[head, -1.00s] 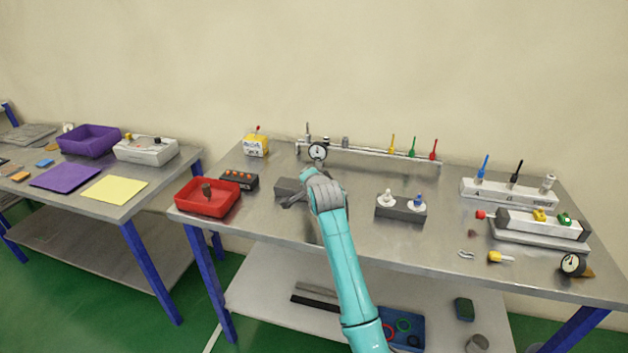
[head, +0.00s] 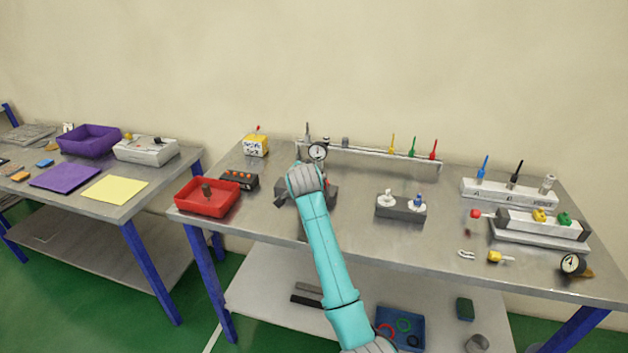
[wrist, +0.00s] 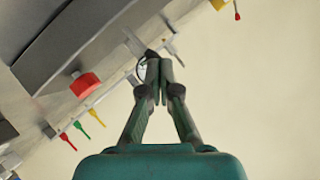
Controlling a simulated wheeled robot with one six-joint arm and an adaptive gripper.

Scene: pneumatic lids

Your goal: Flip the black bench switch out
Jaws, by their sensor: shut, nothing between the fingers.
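A dark grey box (head: 331,191) on the main bench is the likeliest black bench switch, though I cannot be sure. My wrist covers much of it in the head view. In the wrist view a large dark grey surface (wrist: 75,45), probably this box, is close by, with a red block (wrist: 86,86) at its edge. No switch lever can be made out. My gripper (wrist: 160,70) is shut and empty. In the wrist view its fingertips are apart from the red block, to its right, and overlap the gauge behind. In the head view my wrist hides the fingertips.
A rail (head: 370,157) with a gauge and yellow, green and red levers runs along the back. A grey block (head: 401,212) with white and blue levers stands right.

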